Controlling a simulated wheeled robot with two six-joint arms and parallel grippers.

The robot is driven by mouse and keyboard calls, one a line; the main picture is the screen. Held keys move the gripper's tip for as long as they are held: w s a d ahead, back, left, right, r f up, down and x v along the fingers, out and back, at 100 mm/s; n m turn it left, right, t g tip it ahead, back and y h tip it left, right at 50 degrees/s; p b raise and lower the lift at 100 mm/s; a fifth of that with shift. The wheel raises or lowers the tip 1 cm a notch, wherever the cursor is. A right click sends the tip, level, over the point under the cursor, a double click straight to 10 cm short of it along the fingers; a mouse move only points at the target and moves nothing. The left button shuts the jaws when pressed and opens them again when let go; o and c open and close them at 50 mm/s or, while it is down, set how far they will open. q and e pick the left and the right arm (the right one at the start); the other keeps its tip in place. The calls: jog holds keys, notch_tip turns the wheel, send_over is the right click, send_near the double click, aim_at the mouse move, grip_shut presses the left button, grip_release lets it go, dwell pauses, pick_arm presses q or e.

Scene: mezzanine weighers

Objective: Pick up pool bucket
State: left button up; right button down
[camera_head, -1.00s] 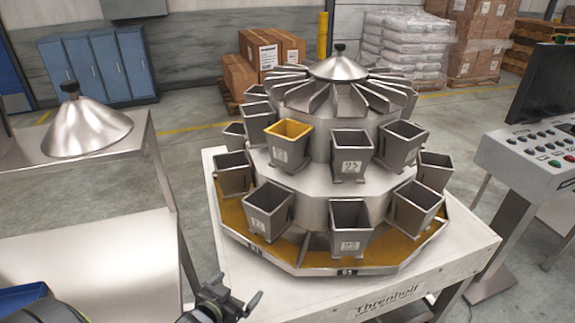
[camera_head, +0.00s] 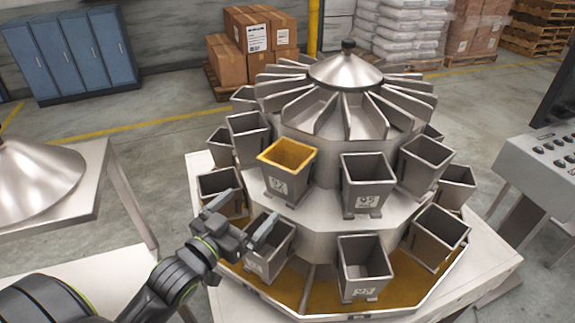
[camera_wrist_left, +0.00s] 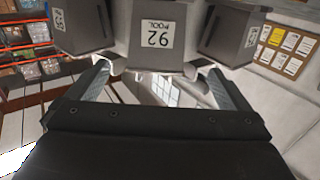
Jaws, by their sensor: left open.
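A bucket with a yellow rim and inside (camera_head: 287,168) hangs on the upper tier of the round weigher, with a number label on its front. My left gripper (camera_head: 252,208) is open and empty, in front of and below this bucket. In the left wrist view a grey bucket labelled POOL (camera_wrist_left: 152,40) is straight ahead, just beyond the two open fingers, with its lower edge near the fingertips. I cannot tell for sure whether it is the yellow-rimmed one. My right gripper is not in view.
Other grey buckets flank it, including one to its right (camera_head: 368,185), one lower left (camera_head: 270,245) and one lower centre (camera_head: 363,270). A metal cone (camera_head: 35,180) stands on a left table. A control console (camera_head: 545,165) is at the right.

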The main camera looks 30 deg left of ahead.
aim_at(277, 180)
pick_arm(q)
jog(key=w, duration=0.3)
jog(key=w+p, duration=0.1)
jog(key=w, duration=0.2)
jog(key=w+d, duration=0.1)
jog(key=w, duration=0.2)
jog(key=shift+w, duration=0.1)
jog(key=shift+w+d+p, duration=0.1)
jog(key=shift+w+p, duration=0.2)
jog(key=shift+w, duration=0.3)
jog(key=shift+w+r, duration=0.1)
jog(key=shift+w, duration=0.1)
jog(key=w, duration=0.1)
jog(key=w+p, duration=0.2)
jog(key=w, duration=0.1)
jog(key=shift+d+r, duration=0.25)
jog(key=shift+d, duration=0.15)
jog(key=shift+w+f, duration=0.1)
jog(key=shift+w, duration=0.35)
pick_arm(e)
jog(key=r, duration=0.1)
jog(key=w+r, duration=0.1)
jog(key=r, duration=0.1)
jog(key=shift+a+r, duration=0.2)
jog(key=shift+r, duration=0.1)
pick_arm(q)
jog(key=shift+s, duration=0.1)
